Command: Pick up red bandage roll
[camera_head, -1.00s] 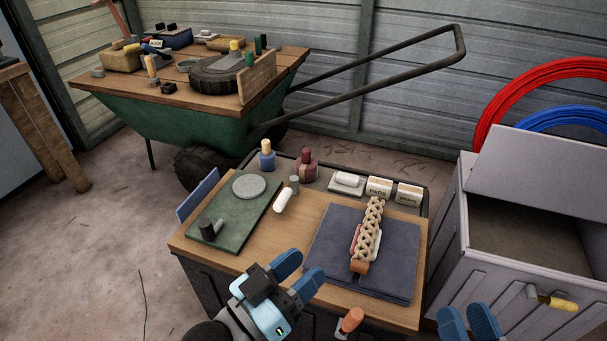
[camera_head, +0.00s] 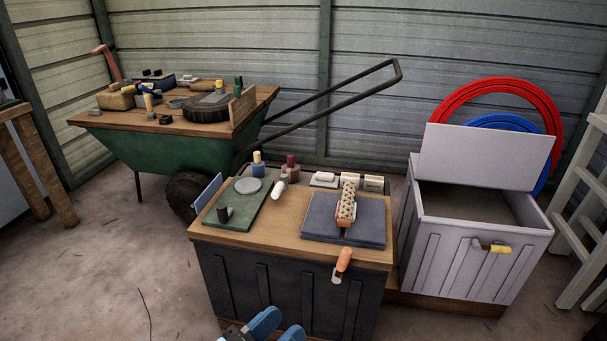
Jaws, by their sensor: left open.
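I cannot pick out a red bandage roll for certain. A braided tan piece (camera_head: 346,203) lies on the folded dark blue cloth (camera_head: 318,214) on the black chest's wooden top; a bit of red and white shows beneath it. A dark red bottle (camera_head: 290,168) stands at the top's back edge. My left gripper (camera_head: 279,326), with blue fingers, is open and empty at the bottom edge, in front of the chest and apart from everything on it. My right gripper is out of view.
The black chest (camera_head: 285,285) also carries a green board (camera_head: 236,215), a blue bottle (camera_head: 258,168) and small white boxes. An open grey box (camera_head: 470,258) stands to the right. A green wheelbarrow (camera_head: 160,152) loaded with tools is behind left. Floor at left is clear.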

